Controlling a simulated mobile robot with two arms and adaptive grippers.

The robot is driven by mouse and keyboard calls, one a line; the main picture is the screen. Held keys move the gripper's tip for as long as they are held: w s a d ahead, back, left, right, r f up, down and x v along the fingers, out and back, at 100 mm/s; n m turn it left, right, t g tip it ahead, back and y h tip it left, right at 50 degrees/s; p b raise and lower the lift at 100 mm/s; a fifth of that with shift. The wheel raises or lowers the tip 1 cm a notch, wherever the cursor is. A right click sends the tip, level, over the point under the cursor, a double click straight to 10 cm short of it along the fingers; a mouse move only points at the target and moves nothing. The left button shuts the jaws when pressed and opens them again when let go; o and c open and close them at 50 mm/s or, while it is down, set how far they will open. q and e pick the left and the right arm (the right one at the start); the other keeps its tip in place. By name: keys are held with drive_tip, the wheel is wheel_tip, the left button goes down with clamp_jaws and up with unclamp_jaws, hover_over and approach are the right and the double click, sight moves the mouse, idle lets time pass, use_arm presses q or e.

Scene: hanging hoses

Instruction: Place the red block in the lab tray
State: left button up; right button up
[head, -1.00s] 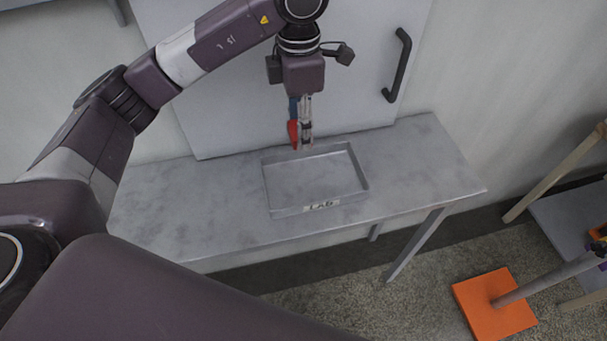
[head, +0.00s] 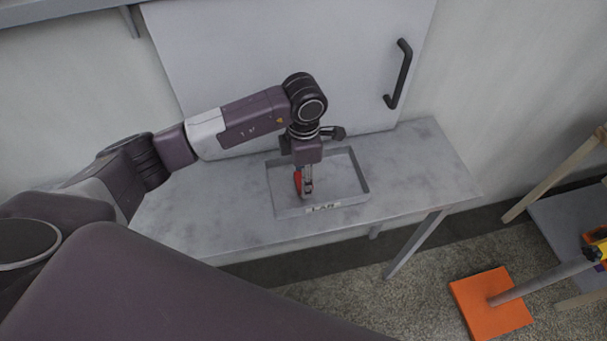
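The lab tray (head: 347,172) is a shallow grey metal tray with a "LAB" label on its front wall, lying on a grey table. My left gripper (head: 307,195) points down inside the tray's outline, left of its middle. The red block (head: 297,182) shows as a small red patch at the gripper's left side, partly hidden by the fingers. The fingers look close together at the block. I cannot tell whether the block touches the tray floor. My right gripper is not in view.
The grey table (head: 425,165) has free room on both sides of the tray. A pale panel with a black handle (head: 398,73) stands behind it. An orange base with a pole (head: 490,305) stands on the floor at the lower right.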

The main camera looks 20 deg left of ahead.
use_arm(q)
drive_tip(key=shift+f, duration=0.1)
drive_tip(key=shift+f+b, duration=0.1)
drive_tip(key=shift+b, duration=0.2)
drive_tip(key=o, duration=1.2)
drive_tip(key=shift+c, duration=0.2)
drive_tip(key=shift+r, duration=0.2)
drive_tip(key=shift+r, duration=0.2)
wheel_tip(320, 180, up, 12)
drive_tip(key=b, duration=0.2)
drive_tip(key=shift+f+b, duration=0.15)
drive_tip(key=shift+b, duration=0.15)
